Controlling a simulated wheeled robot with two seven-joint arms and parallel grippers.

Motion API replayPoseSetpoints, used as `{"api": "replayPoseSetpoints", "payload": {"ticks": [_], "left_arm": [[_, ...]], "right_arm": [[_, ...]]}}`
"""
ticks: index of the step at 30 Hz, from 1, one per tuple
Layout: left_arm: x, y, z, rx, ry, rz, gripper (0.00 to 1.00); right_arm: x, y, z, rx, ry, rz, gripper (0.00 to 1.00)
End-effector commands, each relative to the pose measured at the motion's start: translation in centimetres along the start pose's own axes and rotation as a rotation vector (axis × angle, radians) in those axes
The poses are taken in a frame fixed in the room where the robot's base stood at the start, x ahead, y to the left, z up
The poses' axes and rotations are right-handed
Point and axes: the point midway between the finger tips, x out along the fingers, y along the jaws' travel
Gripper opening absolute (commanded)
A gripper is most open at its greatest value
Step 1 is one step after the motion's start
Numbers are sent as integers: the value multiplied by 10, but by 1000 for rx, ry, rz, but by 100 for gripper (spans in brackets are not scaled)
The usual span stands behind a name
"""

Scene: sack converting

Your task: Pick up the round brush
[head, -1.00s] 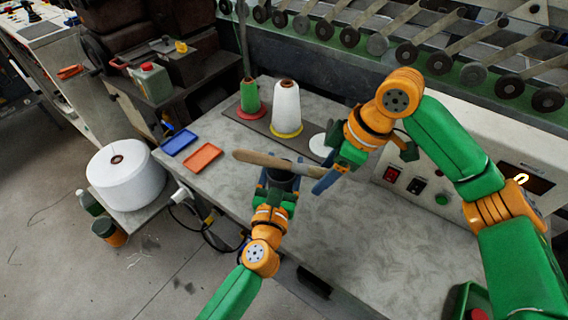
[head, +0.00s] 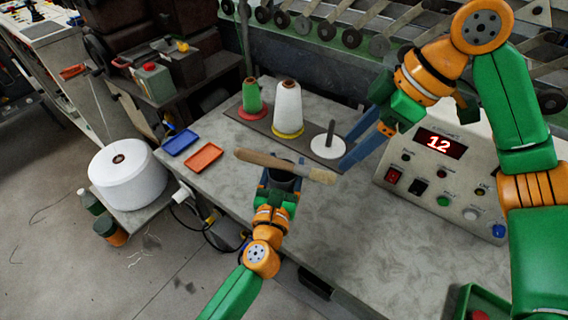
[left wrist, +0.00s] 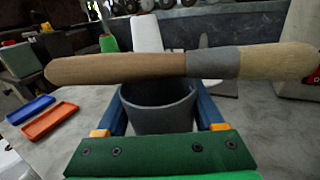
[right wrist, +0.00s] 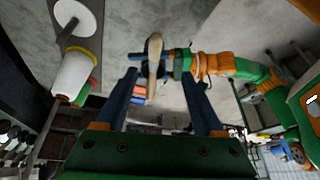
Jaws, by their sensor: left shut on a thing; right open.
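The round brush (head: 275,161) has a wooden handle, a grey ferrule and pale bristles. It lies level across the mouth of a dark grey pot (head: 283,178), bristles to the right in the head view. In the left wrist view the brush (left wrist: 130,69) crosses above the pot (left wrist: 158,107), which sits between my left gripper's blue fingers. My left gripper (head: 280,182) is shut on the pot, above the table. My right gripper (head: 352,160) is open and empty, up and right of the bristle end. The brush (right wrist: 153,62) shows beyond its fingers in the right wrist view.
A white thread cone (head: 288,108), a green cone (head: 251,96) and a white disc with a peg (head: 327,146) stand at the table's back. Blue (head: 180,142) and orange (head: 203,157) trays lie left. A control box (head: 440,180) stands right. The front table is clear.

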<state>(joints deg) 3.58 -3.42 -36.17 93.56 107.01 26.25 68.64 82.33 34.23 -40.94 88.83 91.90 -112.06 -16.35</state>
Motion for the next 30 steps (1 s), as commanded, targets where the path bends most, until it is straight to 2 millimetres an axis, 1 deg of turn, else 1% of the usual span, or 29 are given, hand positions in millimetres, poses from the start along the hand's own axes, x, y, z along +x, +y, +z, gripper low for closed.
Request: {"api": "replayPoseSetpoints", "payload": {"ticks": [1,3,6,9,12,15,17,20,24,29,30], "left_arm": [[0,0,0,0,0,0,15],[0,0,0,0,0,0,15],[0,0,0,0,0,0,15],[0,0,0,0,0,0,15],[0,0,0,0,0,0,15],[0,0,0,0,0,0,15],[0,0,0,0,0,0,15],[0,0,0,0,0,0,15],[0,0,0,0,0,0,15],[0,0,0,0,0,0,15],[0,0,0,0,0,0,15]], "right_arm": [[12,-2,3,-9,62,-45,70],[28,-4,5,-28,201,-101,70],[41,-5,11,-39,416,-128,70],[46,-2,21,-30,579,-92,70],[46,3,32,-17,681,-34,70],[44,7,39,-11,734,14,70],[44,8,40,-10,750,31,70],[55,9,30,-11,762,41,70],[79,10,6,-12,763,40,70],[95,11,-8,-10,761,40,70],[101,10,-14,-11,761,39,70]]}}
